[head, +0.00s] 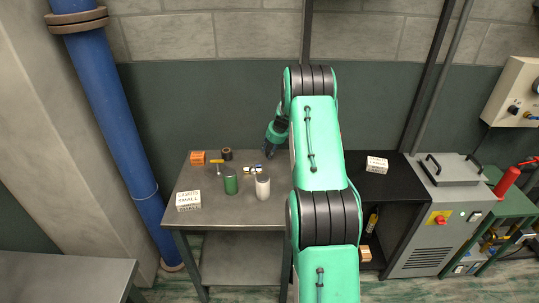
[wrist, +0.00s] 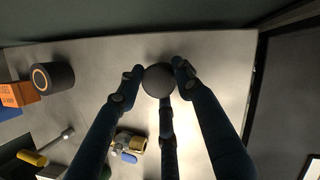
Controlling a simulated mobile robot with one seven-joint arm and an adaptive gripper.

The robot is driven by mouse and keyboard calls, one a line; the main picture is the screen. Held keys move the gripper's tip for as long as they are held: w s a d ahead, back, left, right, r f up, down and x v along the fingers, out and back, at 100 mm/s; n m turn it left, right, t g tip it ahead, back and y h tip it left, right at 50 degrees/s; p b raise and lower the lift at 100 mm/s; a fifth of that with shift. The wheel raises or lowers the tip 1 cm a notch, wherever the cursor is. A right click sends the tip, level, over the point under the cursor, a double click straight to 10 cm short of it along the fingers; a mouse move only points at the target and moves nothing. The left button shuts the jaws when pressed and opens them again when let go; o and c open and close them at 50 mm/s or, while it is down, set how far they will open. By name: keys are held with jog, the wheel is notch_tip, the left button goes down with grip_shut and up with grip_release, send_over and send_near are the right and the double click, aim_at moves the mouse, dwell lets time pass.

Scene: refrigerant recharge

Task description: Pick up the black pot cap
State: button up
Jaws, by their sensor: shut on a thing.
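The black pot cap (wrist: 158,80) is a small dark round piece in the wrist view, over the grey metal table (wrist: 205,75). My three-fingered gripper (wrist: 158,76) is shut on it, with fingertips touching it on the left, right and near side. In the head view my gripper (head: 271,148) is at the table's back right, and the cap cannot be made out there. Whether the cap still touches the table cannot be told.
A brass valve with a blue handle (wrist: 129,145), a yellow-handled hammer (wrist: 52,146), a black roll (wrist: 52,78) and an orange box (wrist: 17,95) lie left. A green can (head: 231,182), a white bottle (head: 262,187) and a white box (head: 188,200) stand nearer the front.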

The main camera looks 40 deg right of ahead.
aim_at(268, 149)
jog(key=shift+r, duration=0.15)
jog(key=shift+r+p, duration=0.3)
jog(key=shift+r, duration=0.2)
notch_tip(268, 149, up, 3)
jog(key=shift+s+a+f+p, duration=0.1)
jog(key=shift+s+f+p, duration=0.1)
jog(key=shift+p, duration=0.4)
jog(key=s+a+p, duration=0.1)
jog(key=s+a, duration=0.2)
jog(key=s, duration=0.1)
jog(key=s+a, duration=0.3)
jog(key=s, duration=0.1)
jog(key=s+a+r+p, duration=0.1)
jog(key=s+a, duration=0.2)
jog(key=s, duration=0.1)
jog(key=shift+s+a+p, duration=0.1)
jog(key=shift+a+p, duration=0.2)
jog(key=shift+r, duration=0.15)
